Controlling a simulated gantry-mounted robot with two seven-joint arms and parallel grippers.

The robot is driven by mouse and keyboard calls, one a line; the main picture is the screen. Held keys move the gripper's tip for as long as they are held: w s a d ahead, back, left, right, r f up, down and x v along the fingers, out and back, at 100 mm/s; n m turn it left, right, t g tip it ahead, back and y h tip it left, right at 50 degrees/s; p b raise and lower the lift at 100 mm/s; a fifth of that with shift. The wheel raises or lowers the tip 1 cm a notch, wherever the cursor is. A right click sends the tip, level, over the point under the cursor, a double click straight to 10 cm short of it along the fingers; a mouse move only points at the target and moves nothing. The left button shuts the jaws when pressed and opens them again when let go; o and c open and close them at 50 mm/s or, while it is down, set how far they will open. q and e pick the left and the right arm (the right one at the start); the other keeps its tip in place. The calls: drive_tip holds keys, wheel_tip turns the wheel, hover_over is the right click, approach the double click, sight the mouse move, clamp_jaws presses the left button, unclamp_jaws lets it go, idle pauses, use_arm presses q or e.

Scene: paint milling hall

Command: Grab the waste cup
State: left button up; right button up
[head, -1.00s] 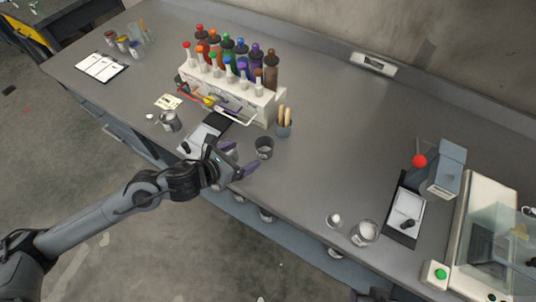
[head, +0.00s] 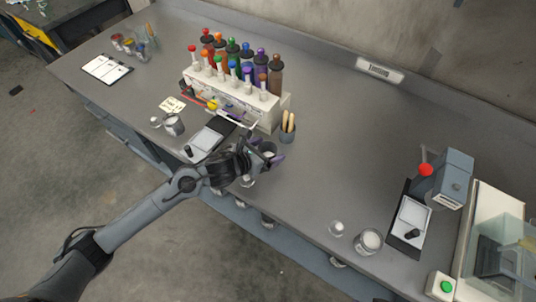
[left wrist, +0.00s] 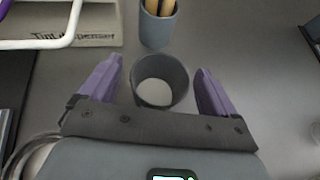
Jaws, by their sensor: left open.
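The waste cup is an open dark grey cup (left wrist: 160,82), upright on the bench in the left wrist view. In the head view the cup (head: 268,147) is partly hidden by my left gripper. My left gripper (left wrist: 158,66) is open, with one purple finger on each side of the cup and a gap visible on both sides. In the head view the left gripper (head: 267,152) is at the cup near the bench's front edge. My right gripper is not in view.
A grey holder with wooden sticks (head: 287,127) stands just behind the cup. The white dispenser rack (head: 262,107) with coloured bottles is behind to the left. A black-framed pad (head: 207,138) lies left of the gripper.

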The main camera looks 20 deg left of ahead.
use_arm(q)
drive_tip(key=shift+w+d+f, duration=0.1)
drive_tip(key=shift+w+f, duration=0.05)
drive_tip(key=shift+w, duration=0.05)
drive_tip(key=c, duration=1.1)
drive_tip(key=shift+o, duration=0.2)
